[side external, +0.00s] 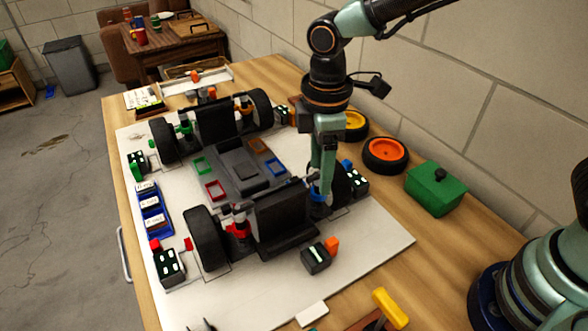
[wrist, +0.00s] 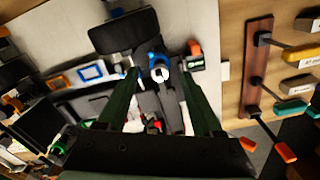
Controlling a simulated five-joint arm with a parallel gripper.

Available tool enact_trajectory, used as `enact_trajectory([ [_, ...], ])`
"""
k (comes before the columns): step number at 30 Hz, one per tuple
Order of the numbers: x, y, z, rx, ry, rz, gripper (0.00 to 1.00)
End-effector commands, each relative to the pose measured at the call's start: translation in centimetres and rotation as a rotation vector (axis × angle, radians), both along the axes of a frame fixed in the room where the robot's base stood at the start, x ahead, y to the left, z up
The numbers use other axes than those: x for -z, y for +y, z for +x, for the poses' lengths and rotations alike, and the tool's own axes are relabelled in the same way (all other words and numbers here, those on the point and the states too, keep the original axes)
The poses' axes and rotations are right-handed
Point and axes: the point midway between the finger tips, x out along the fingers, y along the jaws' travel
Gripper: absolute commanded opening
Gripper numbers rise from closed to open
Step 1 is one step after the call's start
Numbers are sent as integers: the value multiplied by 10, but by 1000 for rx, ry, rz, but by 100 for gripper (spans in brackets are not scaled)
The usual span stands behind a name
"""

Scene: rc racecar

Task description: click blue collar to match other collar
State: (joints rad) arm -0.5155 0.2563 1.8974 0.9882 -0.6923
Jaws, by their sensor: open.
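The racecar (side external: 238,165) stands on a white board. The blue collar (side external: 318,195) is at its near right wheel corner, partly hidden by my gripper (side external: 325,190). In the wrist view the blue collar (wrist: 156,57) shows as a blue ring with a white-and-dark end piece (wrist: 160,74). My gripper (wrist: 158,72) is open, its two fingers on either side of the collar. I cannot tell whether they touch it. Other collars are a red one (side external: 238,229), a green one (side external: 184,129) and an orange one (side external: 243,109). Their click settings are too small to read.
Black dotted blocks stand by the wheels, including one at the right (side external: 355,178). Orange-rimmed (side external: 386,153) and yellow-rimmed wheels (side external: 353,124) and a green box (side external: 435,188) stand near the wall. A tool rack (wrist: 259,70) is at right in the wrist view.

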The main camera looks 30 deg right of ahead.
Motion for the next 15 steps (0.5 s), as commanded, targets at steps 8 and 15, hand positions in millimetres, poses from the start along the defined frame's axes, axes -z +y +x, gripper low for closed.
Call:
enact_trajectory([
  [8,34,0,-1,1,3,-1,68],
  [15,39,0,0,1,0,0,68],
])
